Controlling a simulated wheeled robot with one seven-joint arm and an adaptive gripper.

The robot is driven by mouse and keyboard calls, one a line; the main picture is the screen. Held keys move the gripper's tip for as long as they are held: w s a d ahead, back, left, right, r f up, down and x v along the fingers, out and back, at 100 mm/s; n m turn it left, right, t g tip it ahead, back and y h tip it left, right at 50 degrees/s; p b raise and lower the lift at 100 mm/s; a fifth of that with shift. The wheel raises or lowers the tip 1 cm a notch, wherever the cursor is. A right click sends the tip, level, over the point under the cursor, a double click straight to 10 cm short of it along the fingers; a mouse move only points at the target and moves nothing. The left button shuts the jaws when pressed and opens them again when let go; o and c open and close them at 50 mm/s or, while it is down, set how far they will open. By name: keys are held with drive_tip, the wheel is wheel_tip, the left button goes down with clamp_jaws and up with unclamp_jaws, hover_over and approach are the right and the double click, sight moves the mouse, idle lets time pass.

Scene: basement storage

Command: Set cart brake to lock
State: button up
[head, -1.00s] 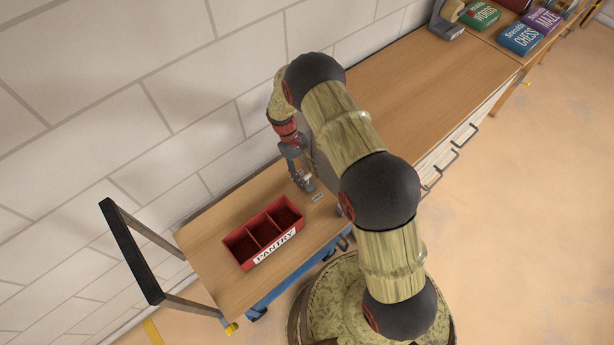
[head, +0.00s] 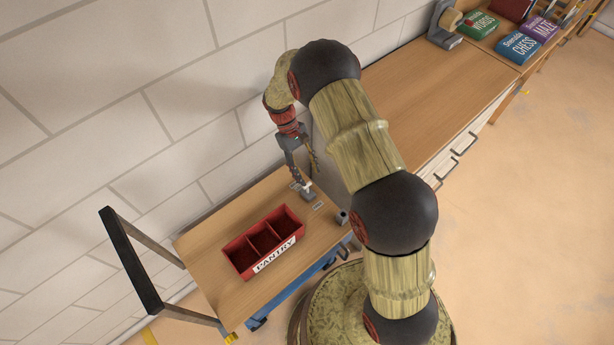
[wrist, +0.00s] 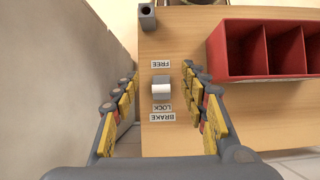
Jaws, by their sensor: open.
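The cart's wooden top (head: 215,240) carries a small brake lever, grey with a white face, in the wrist view (wrist: 161,88). It stands between the FREE label (wrist: 161,64) and the LOCK label (wrist: 162,107), with a BRAKE label (wrist: 161,117) beyond LOCK. The lettering appears upside down there. In the head view the grey brake piece (head: 308,194) shows just below my gripper (head: 306,176). My gripper is open and empty, its fingers on either side of the lever in the wrist view (wrist: 160,78). I cannot tell if they touch it.
A red three-compartment PANTRY box (head: 272,257) stands on the cart beside the brake. A dark push handle (head: 130,258) rises at the cart's left end. A grey post (wrist: 147,16) stands at the cart's edge. A wall runs behind, and a wooden counter (head: 435,95) adjoins.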

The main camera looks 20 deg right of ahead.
drive_tip(key=shift+r, duration=0.25)
drive_tip(key=shift+w+d+r, duration=0.1)
drive_tip(key=shift+r, duration=0.05)
wheel_tip(320, 180, up, 2)
drive_tip(key=d, duration=0.1)
drive_tip(key=t+y+p, duration=0.2)
drive_tip(key=t, duration=0.3)
approach(308, 190)
drive_tip(key=shift+w+r, duration=0.1)
drive_tip(key=shift+w, duration=0.15)
drive_tip(key=shift+w+t, duration=0.1)
drive_tip(key=shift+t, duration=0.2)
wheel_tip(308, 190, down, 8)
drive_tip(key=shift+r+b, duration=0.1)
drive_tip(key=shift+b, duration=1.1)
